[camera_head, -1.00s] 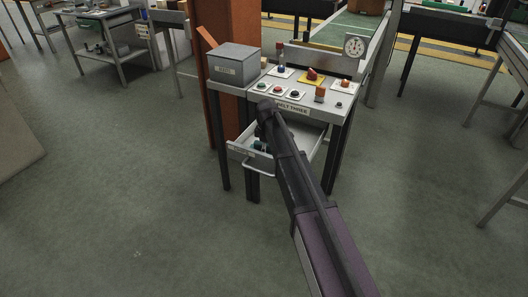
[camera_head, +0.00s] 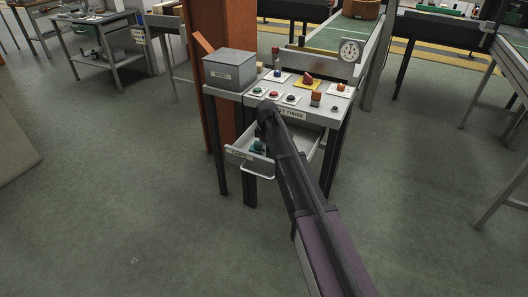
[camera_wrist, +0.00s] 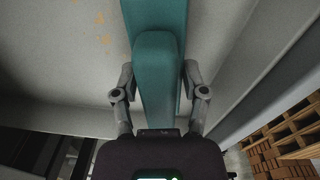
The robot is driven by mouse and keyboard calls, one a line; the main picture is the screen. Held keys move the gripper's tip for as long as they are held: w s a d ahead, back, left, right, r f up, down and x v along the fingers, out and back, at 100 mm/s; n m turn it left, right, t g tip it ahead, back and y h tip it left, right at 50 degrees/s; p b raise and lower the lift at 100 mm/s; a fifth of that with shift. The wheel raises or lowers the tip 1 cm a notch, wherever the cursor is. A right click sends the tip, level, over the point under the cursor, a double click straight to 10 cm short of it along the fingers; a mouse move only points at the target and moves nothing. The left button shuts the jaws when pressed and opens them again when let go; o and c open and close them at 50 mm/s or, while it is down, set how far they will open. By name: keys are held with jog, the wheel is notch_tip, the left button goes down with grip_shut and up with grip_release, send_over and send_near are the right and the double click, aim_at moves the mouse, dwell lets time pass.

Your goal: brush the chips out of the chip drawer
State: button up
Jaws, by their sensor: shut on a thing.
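The chip drawer (camera_head: 239,156) stands pulled out below the "Three" console in the head view. Its pale floor (camera_wrist: 65,65) fills much of the wrist view. Several small orange chips (camera_wrist: 104,40) lie on that floor, at the upper left. My gripper (camera_wrist: 160,92) is shut on a teal brush (camera_wrist: 157,60), with one finger on each side of its handle. The brush reaches up the picture over the drawer. Whether its bristles touch the floor is hidden. In the head view a bit of teal (camera_head: 259,146) shows inside the drawer, beside my arm.
The console top (camera_head: 262,104) carries several buttons and levers and a round gauge (camera_head: 350,50). A grey lidded box (camera_head: 229,69) stands at its left, by an orange pillar (camera_head: 209,125). The drawer wall (camera_wrist: 262,65) runs along the right in the wrist view. Floor in front is clear.

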jog(key=shift+w+d, duration=0.3)
jog(key=shift+w, duration=0.3)
jog(key=shift+w+d+f, duration=0.1)
jog(key=shift+w+d, duration=0.25)
jog(key=shift+w, duration=0.45)
jog(key=shift+w+d, duration=0.35)
jog(key=shift+w, duration=0.45)
jog(key=shift+w+a, duration=0.4)
jog(key=shift+a, duration=0.4)
jog(key=shift+s, duration=0.1)
